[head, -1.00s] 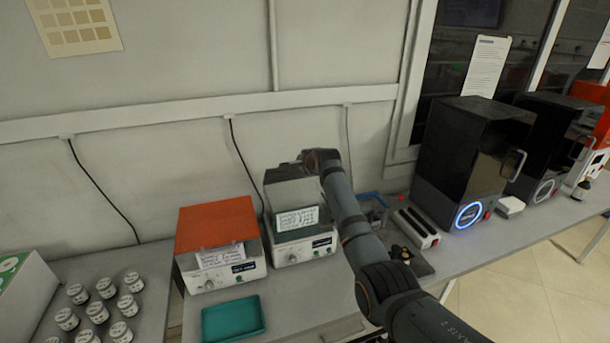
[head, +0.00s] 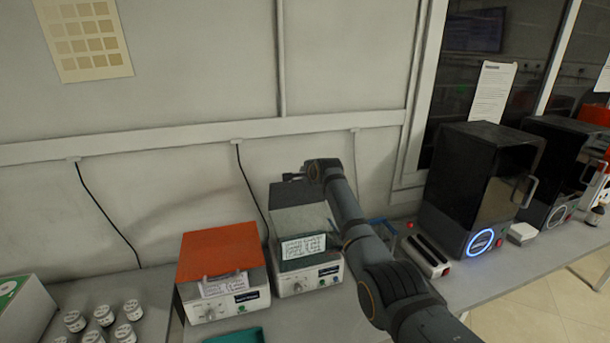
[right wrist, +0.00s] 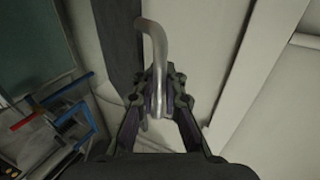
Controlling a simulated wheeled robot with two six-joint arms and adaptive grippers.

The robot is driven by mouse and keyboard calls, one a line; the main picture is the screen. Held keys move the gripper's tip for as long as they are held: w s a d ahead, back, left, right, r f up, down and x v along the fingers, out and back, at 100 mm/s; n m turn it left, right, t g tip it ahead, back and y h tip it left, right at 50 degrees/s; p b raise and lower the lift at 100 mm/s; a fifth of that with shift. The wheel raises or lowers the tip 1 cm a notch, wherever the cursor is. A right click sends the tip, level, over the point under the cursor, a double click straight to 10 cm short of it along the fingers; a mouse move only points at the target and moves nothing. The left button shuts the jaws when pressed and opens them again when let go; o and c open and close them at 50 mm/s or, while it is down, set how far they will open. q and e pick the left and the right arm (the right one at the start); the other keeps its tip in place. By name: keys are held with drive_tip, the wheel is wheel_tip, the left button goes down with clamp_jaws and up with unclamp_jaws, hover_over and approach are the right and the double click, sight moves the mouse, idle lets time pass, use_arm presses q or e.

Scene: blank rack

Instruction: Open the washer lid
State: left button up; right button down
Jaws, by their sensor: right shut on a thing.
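The washer looks to be the white-based unit (head: 310,281) with a dark grey, partly see-through lid (head: 303,220) and a paper label on its front, in the head view. My right gripper (head: 290,177) is at the lid's upper rear edge. In the right wrist view my right gripper (right wrist: 157,80) is shut on a curved metal handle (right wrist: 153,35). The lid seems to stand up at the back; its exact angle is hard to tell. My left gripper is not in view.
A similar unit with an orange lid (head: 217,252) stands just left. A teal tray (head: 235,335) lies in front. Several jars (head: 103,315) are at the left. A tube rack (head: 428,255) and black machines (head: 484,190) stand right. The wall (head: 190,200) is close behind.

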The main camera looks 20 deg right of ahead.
drive_tip(key=c, duration=1.4)
unclamp_jaws()
drive_tip(key=shift+s+r, duration=0.1)
drive_tip(key=shift+r, duration=0.1)
drive_tip(key=shift+c, duration=0.2)
drive_tip(key=shift+s, duration=0.1)
drive_tip(key=shift+s, duration=0.1)
drive_tip(key=v, duration=1.1)
drive_tip(key=shift+s+r, duration=0.15)
drive_tip(key=shift+s, duration=0.2)
